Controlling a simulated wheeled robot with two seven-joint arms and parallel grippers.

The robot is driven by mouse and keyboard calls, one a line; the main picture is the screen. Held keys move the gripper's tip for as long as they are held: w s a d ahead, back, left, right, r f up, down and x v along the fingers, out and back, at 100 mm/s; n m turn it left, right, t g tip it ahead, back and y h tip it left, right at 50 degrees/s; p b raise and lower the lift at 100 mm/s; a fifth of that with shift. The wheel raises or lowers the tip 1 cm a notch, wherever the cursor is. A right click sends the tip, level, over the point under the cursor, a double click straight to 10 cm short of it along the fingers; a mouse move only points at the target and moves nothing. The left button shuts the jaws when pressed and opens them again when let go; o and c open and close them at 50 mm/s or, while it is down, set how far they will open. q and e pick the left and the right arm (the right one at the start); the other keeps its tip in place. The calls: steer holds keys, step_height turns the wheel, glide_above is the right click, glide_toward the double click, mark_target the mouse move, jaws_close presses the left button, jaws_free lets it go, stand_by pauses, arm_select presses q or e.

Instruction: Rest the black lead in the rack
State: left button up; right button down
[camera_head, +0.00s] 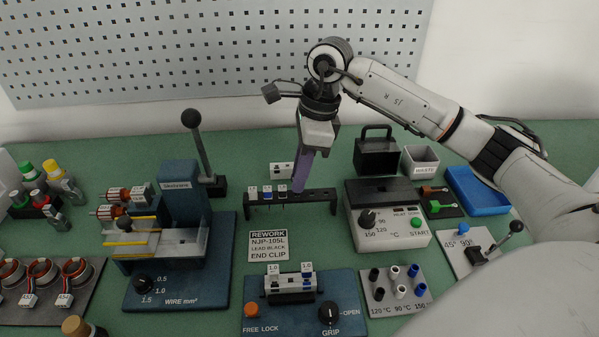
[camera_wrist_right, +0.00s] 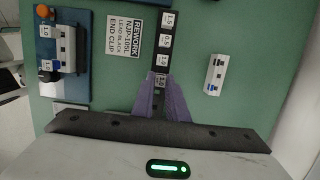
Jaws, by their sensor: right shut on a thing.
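My right gripper (camera_head: 299,186) reaches down at the long black rack (camera_head: 319,196), right of the white-tagged pieces standing in it. Its purple fingers (camera_wrist_right: 161,103) are shut on a dark piece with a white 1.0 tag (camera_wrist_right: 161,80), apparently the black lead; the fingers hide most of it. In the wrist view the held piece lines up with the rack's row of tags (camera_wrist_right: 164,41). I cannot tell whether it touches the rack. My left gripper is not in view.
A white terminal block (camera_head: 281,170) stands behind the rack. A blue wire machine (camera_head: 180,210) with an upright lever is at left. A white heater box (camera_head: 388,232) is close at right. The clip fixture (camera_head: 262,312) and rework card (camera_head: 269,245) are in front, with bare green mat between.

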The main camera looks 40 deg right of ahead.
steer(key=shift+f, duration=0.1)
steer(key=shift+b+x, duration=0.75)
steer(key=shift+x, duration=0.1)
steer(key=shift+s+d, duration=0.15)
steer(key=c, duration=1.7)
jaws_free()
steer(key=shift+o, duration=0.2)
steer(key=shift+r, duration=0.35)
steer(key=w+v, duration=0.1)
steer(key=v, duration=0.8)
steer(key=shift+s+r, duration=0.35)
steer(key=shift+s, duration=0.15)
